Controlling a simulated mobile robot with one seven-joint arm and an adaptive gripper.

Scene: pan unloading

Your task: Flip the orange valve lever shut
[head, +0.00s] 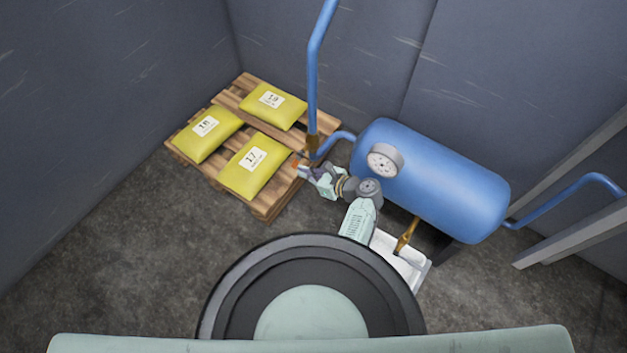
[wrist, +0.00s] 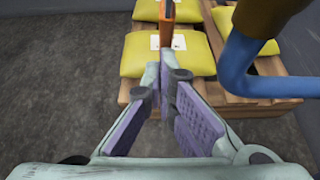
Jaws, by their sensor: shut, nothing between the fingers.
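The orange valve lever (wrist: 167,22) stands just beyond the fingertips in the wrist view, in front of a yellow bag. In the head view only a small orange bit of it (head: 295,163) shows beside the fingertips. The brass-brown valve body (head: 312,143) sits low on the upright blue pipe; part of a brown fitting (wrist: 270,12) shows at the wrist view's upper right. My gripper (head: 304,169) is shut and empty, with its tips close to the lever. I cannot tell whether they touch it. My gripper also fills the middle of the wrist view (wrist: 163,75).
A wooden pallet (head: 268,207) with yellow bags (head: 254,168) lies behind and left of the valve. A blue tank (head: 440,180) with a gauge (head: 385,161) stands right of my arm. A white tray (head: 410,262) lies below it. The floor at left is clear.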

